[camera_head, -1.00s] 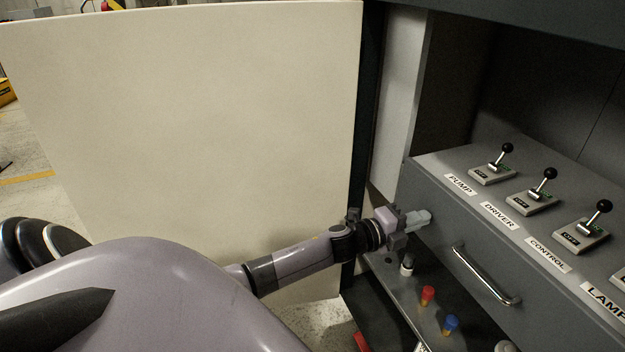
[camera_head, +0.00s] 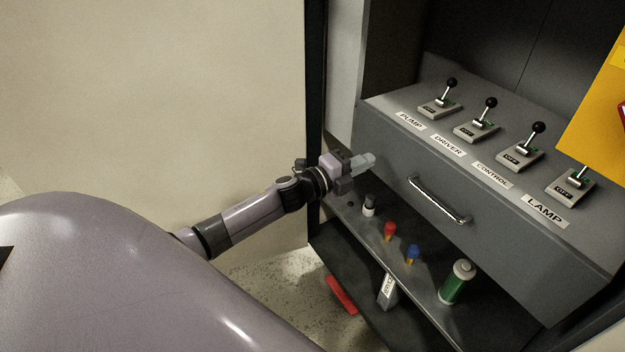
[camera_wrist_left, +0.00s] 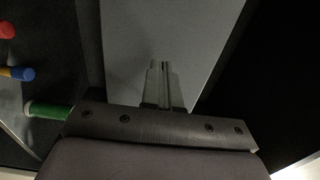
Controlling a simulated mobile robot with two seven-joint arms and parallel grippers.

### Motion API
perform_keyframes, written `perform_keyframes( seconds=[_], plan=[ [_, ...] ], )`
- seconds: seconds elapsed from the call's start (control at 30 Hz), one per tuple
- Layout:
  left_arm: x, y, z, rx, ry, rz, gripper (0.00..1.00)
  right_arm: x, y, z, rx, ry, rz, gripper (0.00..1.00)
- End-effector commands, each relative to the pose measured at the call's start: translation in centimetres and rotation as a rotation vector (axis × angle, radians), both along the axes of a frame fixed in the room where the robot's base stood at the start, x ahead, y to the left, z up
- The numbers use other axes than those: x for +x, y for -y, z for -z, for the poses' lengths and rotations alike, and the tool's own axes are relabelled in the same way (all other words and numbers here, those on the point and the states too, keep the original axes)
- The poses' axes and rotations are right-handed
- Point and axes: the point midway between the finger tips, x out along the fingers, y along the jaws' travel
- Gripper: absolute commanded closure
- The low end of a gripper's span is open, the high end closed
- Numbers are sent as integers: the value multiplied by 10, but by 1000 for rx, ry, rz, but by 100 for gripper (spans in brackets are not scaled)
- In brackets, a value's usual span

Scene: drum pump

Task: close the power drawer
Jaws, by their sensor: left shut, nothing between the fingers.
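The power drawer (camera_head: 455,215) is a grey drawer with a chrome bar handle (camera_head: 440,200) on its front. Its top carries several black-knobbed levers and the labels PUMP, DRIVER, CONTROL and LAMP. The drawer stands out over the shelf below it. My left gripper (camera_head: 364,162) is shut and empty at the left part of the drawer front, left of the handle. In the left wrist view, the shut fingers (camera_wrist_left: 164,85) point at the grey drawer front (camera_wrist_left: 165,35); I cannot tell whether they touch it. My right gripper is not in view.
A pale open door panel (camera_head: 150,100) is at the left. A yellow panel (camera_head: 598,115) is at the right.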

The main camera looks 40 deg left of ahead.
Motion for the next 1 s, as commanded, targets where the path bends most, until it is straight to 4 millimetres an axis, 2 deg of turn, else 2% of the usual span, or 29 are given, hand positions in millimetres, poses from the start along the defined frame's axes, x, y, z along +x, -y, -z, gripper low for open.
perform_keyframes(
  seconds=[0.5,0.7,1.0],
  plan=[
    [-74,-30,3,2,-5,2,100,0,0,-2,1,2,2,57],
    [-90,-36,2,1,-3,2,100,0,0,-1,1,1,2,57],
    [-95,-38,2,-2,-4,1,100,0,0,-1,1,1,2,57]
  ],
)
